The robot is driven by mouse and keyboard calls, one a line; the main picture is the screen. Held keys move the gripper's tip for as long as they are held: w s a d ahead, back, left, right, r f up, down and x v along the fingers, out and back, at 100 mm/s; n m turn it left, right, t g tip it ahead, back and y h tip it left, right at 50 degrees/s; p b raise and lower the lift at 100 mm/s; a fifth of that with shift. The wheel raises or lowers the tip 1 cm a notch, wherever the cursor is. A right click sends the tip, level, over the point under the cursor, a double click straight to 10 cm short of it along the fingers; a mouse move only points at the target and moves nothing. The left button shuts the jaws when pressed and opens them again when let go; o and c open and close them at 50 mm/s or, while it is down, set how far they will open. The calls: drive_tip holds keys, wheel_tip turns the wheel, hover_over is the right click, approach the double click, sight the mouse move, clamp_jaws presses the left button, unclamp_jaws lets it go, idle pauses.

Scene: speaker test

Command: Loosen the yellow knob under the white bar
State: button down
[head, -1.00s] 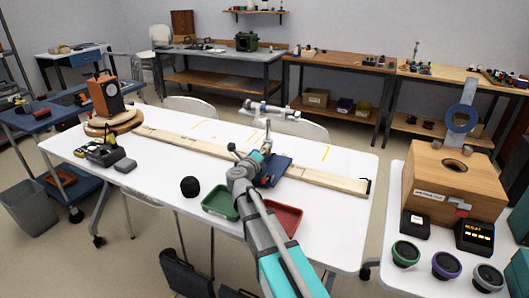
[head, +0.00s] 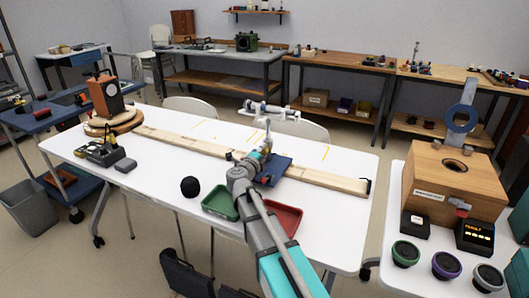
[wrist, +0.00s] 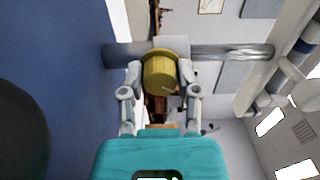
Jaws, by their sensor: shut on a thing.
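The yellow knob (wrist: 160,72) sits between the two fingers of my gripper (wrist: 161,76) in the wrist view. The fingers touch it from both sides. Behind the knob are a pale block (wrist: 179,45) and a shiny metal rod (wrist: 232,52) running right. In the head view, the white bar (head: 279,114) stands above the blue base (head: 276,176) on the long table. My gripper (head: 267,140) reaches in just below the bar there, with the knob too small and hidden to make out clearly.
A long wooden rail (head: 325,181) crosses the white table (head: 345,165). A wooden box (head: 453,184) stands on the right table.

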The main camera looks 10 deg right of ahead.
drive_tip(key=shift+c, duration=1.7)
unclamp_jaws()
drive_tip(key=shift+v, duration=6)
